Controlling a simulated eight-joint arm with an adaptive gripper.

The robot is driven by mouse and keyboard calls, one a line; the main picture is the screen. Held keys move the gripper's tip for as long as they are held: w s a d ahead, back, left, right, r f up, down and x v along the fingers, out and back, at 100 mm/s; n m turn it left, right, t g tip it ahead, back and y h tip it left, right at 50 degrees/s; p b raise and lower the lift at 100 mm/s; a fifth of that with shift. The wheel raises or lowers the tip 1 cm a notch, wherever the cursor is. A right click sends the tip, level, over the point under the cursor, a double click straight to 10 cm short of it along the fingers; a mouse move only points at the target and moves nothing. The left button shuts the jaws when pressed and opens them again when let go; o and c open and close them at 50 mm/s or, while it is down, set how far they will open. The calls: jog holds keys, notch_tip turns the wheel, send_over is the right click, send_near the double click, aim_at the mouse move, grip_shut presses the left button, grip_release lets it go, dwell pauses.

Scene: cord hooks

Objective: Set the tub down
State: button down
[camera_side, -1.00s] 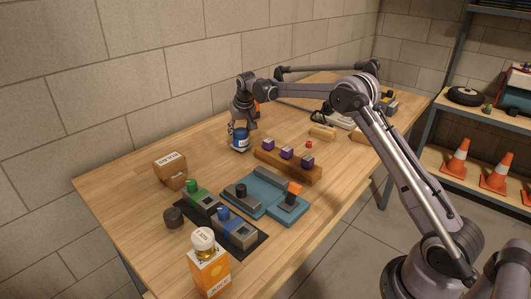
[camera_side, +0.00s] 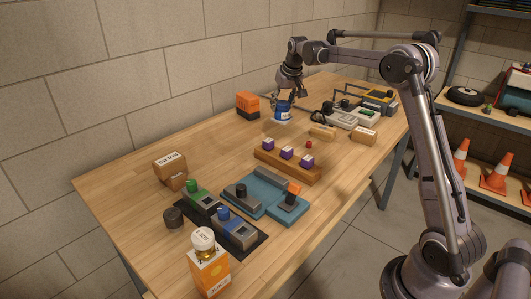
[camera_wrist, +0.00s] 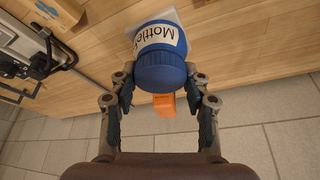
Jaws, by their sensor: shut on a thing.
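The tub is blue with a white label that reads "Mottle…", partly cut off. It shows in the side view (camera_side: 282,113) over the far part of the wooden table, and in the wrist view (camera_wrist: 160,68). My gripper (camera_side: 287,97) is shut on the tub from above. In the wrist view, the fingers of my gripper (camera_wrist: 160,82) stand on both sides of its blue lid. A pale flat patch shows under or behind the tub; I cannot tell whether the tub touches it or the table.
An orange and black box (camera_side: 247,105) stands left of the tub. A wooden rack with purple-topped pieces (camera_side: 288,165) lies nearer. Grey devices (camera_side: 357,117) and a wooden block (camera_side: 322,132) are to the right.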

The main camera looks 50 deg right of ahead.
jog(key=s+d, duration=0.8)
jog(key=d, duration=0.2)
jog(key=shift+m, duration=0.3)
jog(key=shift+w+a+f, duration=0.9)
jog(key=shift+w+f, duration=0.75)
jog(key=shift+f, duration=0.15)
jog(key=shift+w+a+f, duration=0.85)
jog(key=shift+w+f, duration=0.85)
jog(key=shift+f, duration=0.05)
jog(key=shift+w+a+f, duration=0.9)
jog(key=shift+w+f, duration=0.75)
jog(key=shift+f, duration=0.15)
jog(key=shift+f, duration=0.15)
jog(key=c, duration=0.6)
grip_release()
jog(key=shift+c, duration=0.2)
